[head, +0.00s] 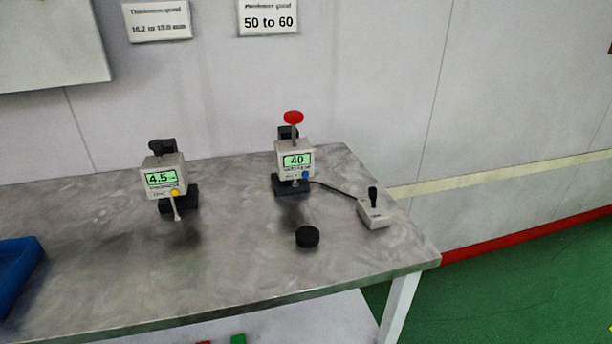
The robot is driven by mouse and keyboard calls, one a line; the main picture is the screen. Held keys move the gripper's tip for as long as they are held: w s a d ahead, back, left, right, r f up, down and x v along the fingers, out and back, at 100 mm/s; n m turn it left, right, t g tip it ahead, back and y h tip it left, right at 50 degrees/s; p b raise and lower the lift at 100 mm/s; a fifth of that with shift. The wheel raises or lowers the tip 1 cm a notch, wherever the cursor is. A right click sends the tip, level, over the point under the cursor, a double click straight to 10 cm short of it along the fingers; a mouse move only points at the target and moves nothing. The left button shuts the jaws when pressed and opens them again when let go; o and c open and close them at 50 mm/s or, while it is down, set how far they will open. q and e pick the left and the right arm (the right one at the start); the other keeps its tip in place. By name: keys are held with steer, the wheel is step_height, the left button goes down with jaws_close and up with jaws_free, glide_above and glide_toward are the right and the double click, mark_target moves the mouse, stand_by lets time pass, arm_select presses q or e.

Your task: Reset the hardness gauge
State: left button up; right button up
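The hardness gauge (294,160) stands at the back right of the metal table, with a red knob (293,117) on top. Its green display reads 40, and a blue button (306,175) sits at the lower right of its face. A cable runs from it to a small grey box with a black lever (374,210) on its right. A black round puck (307,237) lies on the table in front of the gauge. Neither of my grippers shows in the head view.
A thickness gauge (163,177) reading 4.5 with a yellow button stands to the left on the table (240,275). A blue tray (18,268) is at the left edge. Wall signs (268,18) hang behind. The front middle of the table is clear.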

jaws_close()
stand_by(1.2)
